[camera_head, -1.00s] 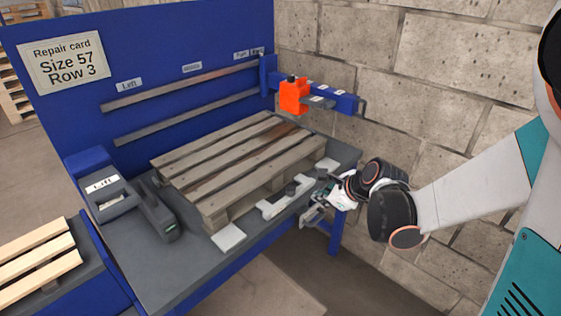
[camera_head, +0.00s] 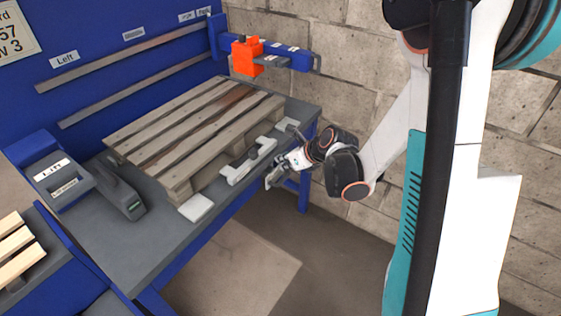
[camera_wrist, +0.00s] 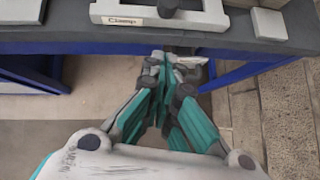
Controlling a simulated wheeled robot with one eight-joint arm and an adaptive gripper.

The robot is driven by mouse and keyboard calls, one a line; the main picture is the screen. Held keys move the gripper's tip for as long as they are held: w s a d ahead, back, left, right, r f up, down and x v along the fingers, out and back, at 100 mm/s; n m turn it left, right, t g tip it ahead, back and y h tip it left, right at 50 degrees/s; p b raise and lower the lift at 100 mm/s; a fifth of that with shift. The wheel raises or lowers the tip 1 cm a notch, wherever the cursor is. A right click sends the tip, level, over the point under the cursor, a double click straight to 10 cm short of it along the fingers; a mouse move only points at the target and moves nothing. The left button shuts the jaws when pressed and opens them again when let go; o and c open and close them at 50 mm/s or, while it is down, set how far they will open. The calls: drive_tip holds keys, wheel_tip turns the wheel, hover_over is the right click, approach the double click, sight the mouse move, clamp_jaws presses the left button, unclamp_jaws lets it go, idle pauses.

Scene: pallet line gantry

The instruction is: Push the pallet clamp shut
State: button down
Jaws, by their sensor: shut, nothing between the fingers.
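The pallet clamp (camera_head: 248,165) is a pale bar with a dark knob at the front edge of the grey table, beside the wooden pallet (camera_head: 190,130). In the wrist view the clamp (camera_wrist: 200,18) shows at the top, with a "Clamp" label and a dark handle on it. My gripper (camera_head: 277,176) is just off the table's front edge, to the right of the clamp. In the wrist view my gripper (camera_wrist: 170,66) is shut and empty, in front of the blue table edge and apart from the clamp. The clamp's far side is partly cut off there.
The grey table (camera_head: 110,245) has a blue frame. A white block (camera_head: 196,208) lies at the pallet's near corner. An orange unit (camera_head: 247,57) on a blue arm hangs over the far end. A grey device (camera_head: 60,182) stands at left. A block wall (camera_head: 375,65) is behind my arm.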

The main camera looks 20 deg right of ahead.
sight(255, 154)
drive_tip(key=w+a+f+b, duration=0.4)
drive_tip(key=w+f, duration=0.1)
drive_tip(key=w, duration=0.3)
drive_tip(key=shift+w+f, duration=0.25)
drive_tip(key=shift+w, duration=0.05)
drive_tip(key=w+a, duration=0.1)
drive_tip(key=w, duration=0.1)
drive_tip(key=w+a, duration=0.1)
drive_tip(key=shift+w+a, duration=0.4)
drive_tip(key=shift+d, duration=0.1)
